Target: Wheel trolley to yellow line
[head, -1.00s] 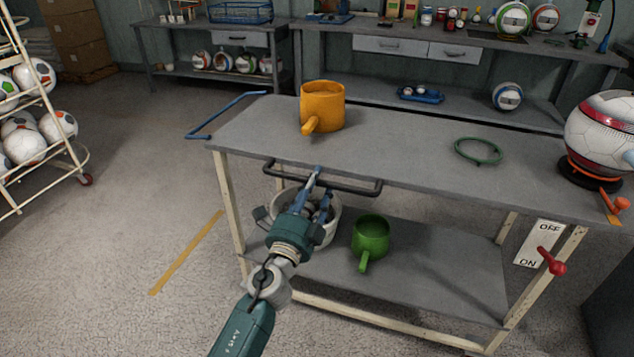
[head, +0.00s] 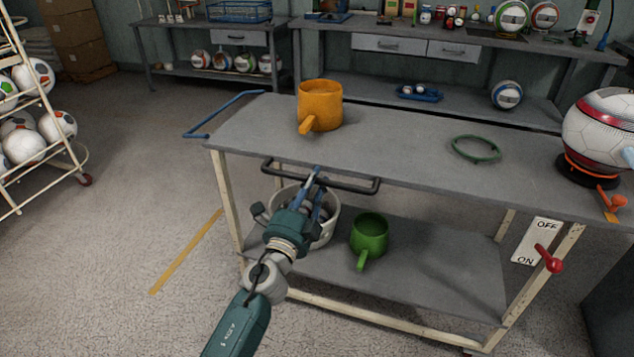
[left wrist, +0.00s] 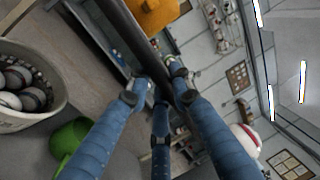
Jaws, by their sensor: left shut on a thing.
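The trolley (head: 400,142) is a grey two-shelf table with cream legs. A dark handle bar (head: 345,187) runs along its near side, and it also shows in the left wrist view (left wrist: 128,35). My left gripper (head: 316,174) is shut on this bar near its middle; in the left wrist view its blue fingers (left wrist: 165,95) close around the bar. The yellow line (head: 186,251) is on the floor just left of the trolley's left legs.
An orange mug (head: 321,103), a green ring (head: 475,148) and a ball on a stand (head: 600,130) are on the trolley top. A green mug (head: 369,236) and a white bucket (head: 325,228) are below. A ball rack (head: 75,160) stands left; floor between is clear.

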